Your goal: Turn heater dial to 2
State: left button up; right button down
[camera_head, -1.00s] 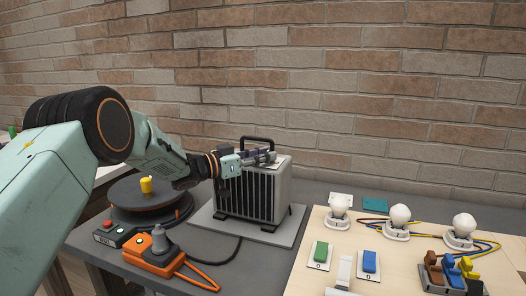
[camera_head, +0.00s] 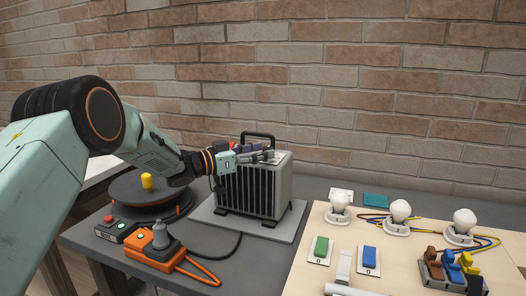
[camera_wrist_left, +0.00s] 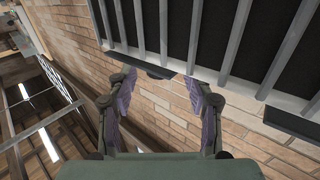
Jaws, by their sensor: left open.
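The heater (camera_head: 287,185) is a light grey box with a black slatted front and a black top handle. It stands on a grey base plate (camera_head: 268,233) against the brick wall. My left gripper (camera_head: 262,156) is at the heater's top front edge, its fingers pointing right across the top; I cannot tell whether they touch it. In the left wrist view the left gripper (camera_wrist_left: 160,86) is open, with nothing between its purple-padded fingers, and the heater's slats (camera_wrist_left: 200,40) fill the upper part. The dial and its marks cannot be made out. My right gripper is not in view.
A black cable reel (camera_head: 150,195) with a yellow knob, a red-button box (camera_head: 116,229) and an orange device (camera_head: 158,250) are left of the heater. A wooden board (camera_head: 400,275) with bulbs, switches and coloured levers is at right. The dark tabletop between is mostly clear.

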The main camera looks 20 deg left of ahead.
pick_arm(q)
jog(key=v, duration=1)
jog(key=shift+s+a, duration=0.2)
jog(key=shift+s, duration=0.05)
